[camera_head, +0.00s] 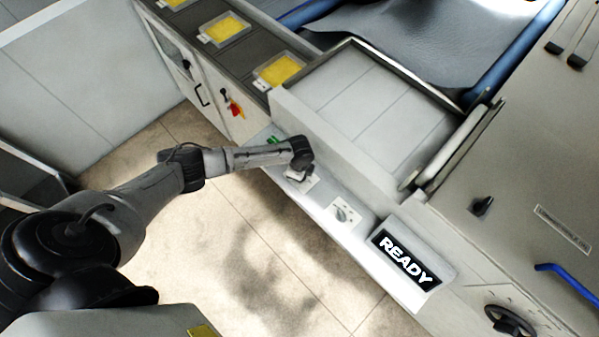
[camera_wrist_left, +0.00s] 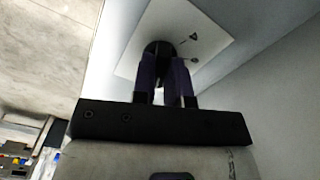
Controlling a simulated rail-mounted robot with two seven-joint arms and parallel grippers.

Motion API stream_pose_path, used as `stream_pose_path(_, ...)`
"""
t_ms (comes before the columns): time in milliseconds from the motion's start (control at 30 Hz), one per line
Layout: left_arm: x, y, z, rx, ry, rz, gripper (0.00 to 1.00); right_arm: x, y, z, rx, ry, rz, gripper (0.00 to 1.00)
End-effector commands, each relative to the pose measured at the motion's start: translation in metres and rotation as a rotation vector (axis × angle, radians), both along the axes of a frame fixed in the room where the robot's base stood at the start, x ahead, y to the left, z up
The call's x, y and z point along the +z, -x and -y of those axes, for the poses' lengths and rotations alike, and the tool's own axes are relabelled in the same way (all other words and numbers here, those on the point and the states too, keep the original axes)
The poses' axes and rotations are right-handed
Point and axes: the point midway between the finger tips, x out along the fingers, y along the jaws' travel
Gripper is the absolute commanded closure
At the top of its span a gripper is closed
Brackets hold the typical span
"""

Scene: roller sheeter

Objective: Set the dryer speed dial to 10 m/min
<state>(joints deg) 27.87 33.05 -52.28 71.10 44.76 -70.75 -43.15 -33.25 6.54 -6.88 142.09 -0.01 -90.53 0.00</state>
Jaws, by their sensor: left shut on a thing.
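My left arm reaches in from the left in the head view, with its gripper (camera_head: 302,174) at a dial plate (camera_head: 308,184) on the front ledge of the machine. In the left wrist view the two fingers (camera_wrist_left: 166,88) are shut on a dark round dial knob (camera_wrist_left: 158,48) on a white plate (camera_wrist_left: 205,38). Small dark marks show on the plate right of the knob, too small to read. The fingers hide part of the knob, so its setting cannot be told. A second dial (camera_head: 343,213) sits to the right on the same ledge. My right gripper is not in view.
A READY display (camera_head: 404,260) stands right of the second dial. A green part (camera_head: 273,140) lies left of my gripper, and a red-and-yellow switch (camera_head: 235,108) is on the cabinet. A black handwheel (camera_head: 510,321) is at lower right. The floor before the ledge is clear.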

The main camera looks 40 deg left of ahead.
Motion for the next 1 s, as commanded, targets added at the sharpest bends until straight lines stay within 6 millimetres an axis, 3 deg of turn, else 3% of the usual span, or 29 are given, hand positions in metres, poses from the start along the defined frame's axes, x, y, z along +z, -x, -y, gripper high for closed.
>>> stream_pose_path(367, 0.0005, -0.0004, 0.0008, -0.007, 0.002, 0.002, 1.00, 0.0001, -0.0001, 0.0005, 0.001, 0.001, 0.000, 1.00)
stream_pose_path(400, 0.0005, -0.0004, 0.0008, -0.007, 0.002, 0.002, 0.84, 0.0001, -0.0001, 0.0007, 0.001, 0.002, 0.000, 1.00)
stream_pose_path(633, 0.0004, -0.0003, 0.0005, -0.005, 0.001, 0.001, 0.62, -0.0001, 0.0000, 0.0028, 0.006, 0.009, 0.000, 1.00)
stream_pose_path(1000, 0.0071, -0.0006, 0.0002, -0.004, 0.001, 0.003, 0.61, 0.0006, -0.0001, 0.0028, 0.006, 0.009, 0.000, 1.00)
